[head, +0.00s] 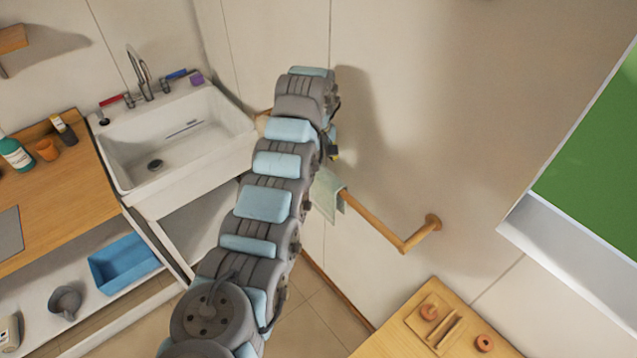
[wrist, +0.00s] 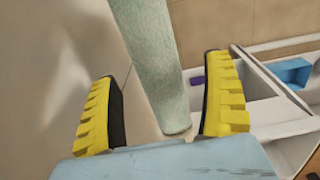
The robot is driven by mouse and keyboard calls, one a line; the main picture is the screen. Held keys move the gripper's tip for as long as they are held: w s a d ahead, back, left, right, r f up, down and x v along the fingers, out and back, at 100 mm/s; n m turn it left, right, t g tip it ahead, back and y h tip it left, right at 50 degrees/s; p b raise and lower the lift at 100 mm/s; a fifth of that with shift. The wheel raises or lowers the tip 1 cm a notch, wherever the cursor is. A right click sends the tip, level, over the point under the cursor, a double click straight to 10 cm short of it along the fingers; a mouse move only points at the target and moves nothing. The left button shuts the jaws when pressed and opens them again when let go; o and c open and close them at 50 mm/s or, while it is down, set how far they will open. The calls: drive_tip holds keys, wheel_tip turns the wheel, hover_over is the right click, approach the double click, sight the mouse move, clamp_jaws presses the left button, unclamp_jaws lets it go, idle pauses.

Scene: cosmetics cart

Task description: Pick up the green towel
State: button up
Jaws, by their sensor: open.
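The pale green towel (head: 328,194) hangs over a wooden wall rail (head: 372,217) to the right of the sink in the head view. My arm hides part of it there. In the wrist view the towel (wrist: 152,55) runs down between the two yellow-and-black fingers of my gripper (wrist: 163,110). The fingers are spread wide, with a gap on each side of the towel. The gripper is open and holds nothing. In the head view my gripper is mostly hidden behind my arm.
A white sink (head: 180,140) with a faucet (head: 140,75) stands on the left. A wooden counter (head: 60,195) with a green bottle (head: 15,152) is beside it. A blue bin (head: 122,263) sits on the shelf below. A wooden table (head: 400,335) is at the lower right.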

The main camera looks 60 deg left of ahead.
sight(319, 186)
drive_tip(key=shift+w+a+f+p, duration=0.15)
drive_tip(key=shift+f+p, duration=0.3)
drive_tip(key=shift+f, duration=1.9)
drive_tip(key=c, duration=1.4)
